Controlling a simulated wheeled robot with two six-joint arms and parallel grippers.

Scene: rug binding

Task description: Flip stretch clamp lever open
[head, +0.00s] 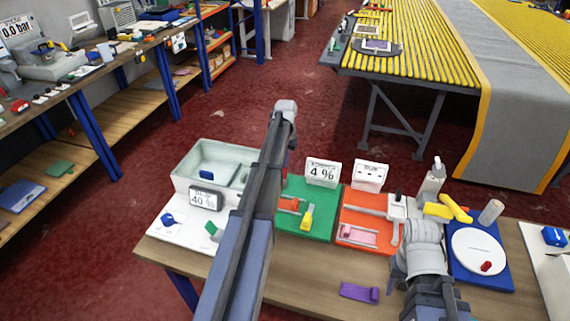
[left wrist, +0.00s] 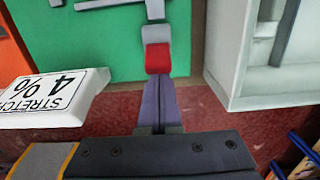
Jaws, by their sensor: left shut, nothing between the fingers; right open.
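The stretch clamp's green board (head: 318,222) lies on the table, partly behind my left arm. A red and orange part (head: 290,203) and a yellow part (head: 307,217) sit on it. In the left wrist view, a light grey lever (left wrist: 157,33) with a red end (left wrist: 158,58) reaches to the board's edge. My left gripper (left wrist: 161,84) is shut and empty, its fingertips close by the red end; whether they touch I cannot tell. In the head view its fingers are hidden behind the arm.
A stretch display reading 4 % (head: 322,171) stands behind the green board. A pale basin (head: 180,178) is to the left. An orange board (head: 352,238) and a blue board (head: 502,273) are to the right. A purple piece (head: 360,293) lies at the front edge.

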